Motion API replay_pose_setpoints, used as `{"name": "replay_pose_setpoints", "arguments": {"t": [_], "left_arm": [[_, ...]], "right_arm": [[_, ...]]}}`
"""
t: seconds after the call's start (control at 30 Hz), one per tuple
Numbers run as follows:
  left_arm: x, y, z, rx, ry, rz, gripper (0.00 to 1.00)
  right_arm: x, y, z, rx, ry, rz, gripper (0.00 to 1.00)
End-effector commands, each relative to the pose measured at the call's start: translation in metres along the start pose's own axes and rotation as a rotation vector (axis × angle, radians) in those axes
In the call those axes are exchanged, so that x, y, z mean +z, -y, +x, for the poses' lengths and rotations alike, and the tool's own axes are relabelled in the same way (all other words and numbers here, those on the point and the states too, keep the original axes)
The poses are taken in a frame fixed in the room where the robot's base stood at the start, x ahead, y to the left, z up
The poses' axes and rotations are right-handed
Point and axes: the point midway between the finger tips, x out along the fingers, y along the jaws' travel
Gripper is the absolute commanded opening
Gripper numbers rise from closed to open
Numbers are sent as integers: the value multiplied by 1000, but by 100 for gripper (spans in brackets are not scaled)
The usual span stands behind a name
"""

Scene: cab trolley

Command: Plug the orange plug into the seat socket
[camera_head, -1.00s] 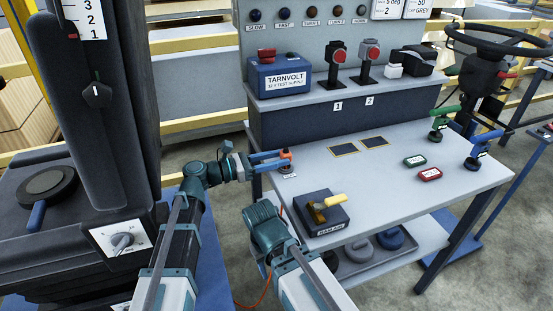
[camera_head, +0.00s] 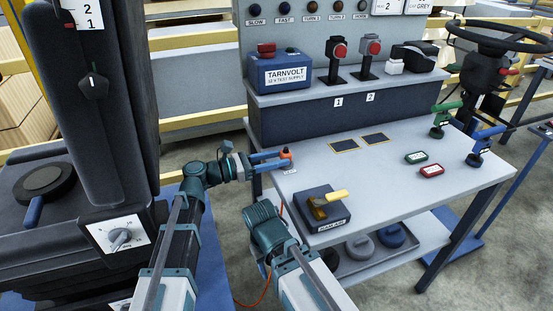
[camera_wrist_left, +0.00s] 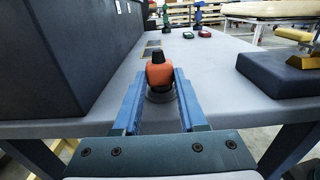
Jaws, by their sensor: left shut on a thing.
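The orange plug (camera_head: 286,153) stands upright near the left edge of the grey table. It also shows in the left wrist view (camera_wrist_left: 159,73), with a black top and a dark round base under it. The fingers also show in the left wrist view (camera_wrist_left: 159,85). My right arm (camera_head: 285,245) comes in from below in the head view, but its fingertips cannot be made out. I cannot make out a seat socket for certain; the black seat (camera_head: 85,110) stands at the left.
A dark box with a yellow handle (camera_head: 325,205) sits on the table (camera_head: 390,190) right of the plug. The blue TARNVOLT box (camera_head: 280,72) is on the raised shelf. Green and red blocks and two coloured handles stand farther right. An orange cable (camera_head: 262,292) hangs to the floor.

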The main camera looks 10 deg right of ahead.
Motion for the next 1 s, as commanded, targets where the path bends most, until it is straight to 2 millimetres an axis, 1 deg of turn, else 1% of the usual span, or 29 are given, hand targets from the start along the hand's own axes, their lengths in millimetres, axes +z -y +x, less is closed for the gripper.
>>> {"name": "replay_pose_setpoints", "arguments": {"t": [0.23,0.27,0.4,0.43,0.47,0.87,1.0], "left_arm": [[-6,0,0,0,0,0,0],[-6,0,0,0,0,0,43],[-5,0,0,0,0,0,68],[-5,0,0,0,0,0,74],[-5,0,0,0,0,0,76],[-4,0,0,0,0,0,76],[5,0,0,0,0,0,76]], "right_arm": [[0,1,6,0,0,0,50],[0,0,6,0,0,0,50],[0,0,5,0,0,0,50],[0,0,5,0,0,0,50],[0,0,5,0,0,0,50],[0,0,4,0,0,0,50],[0,0,-5,0,0,0,50]]}}
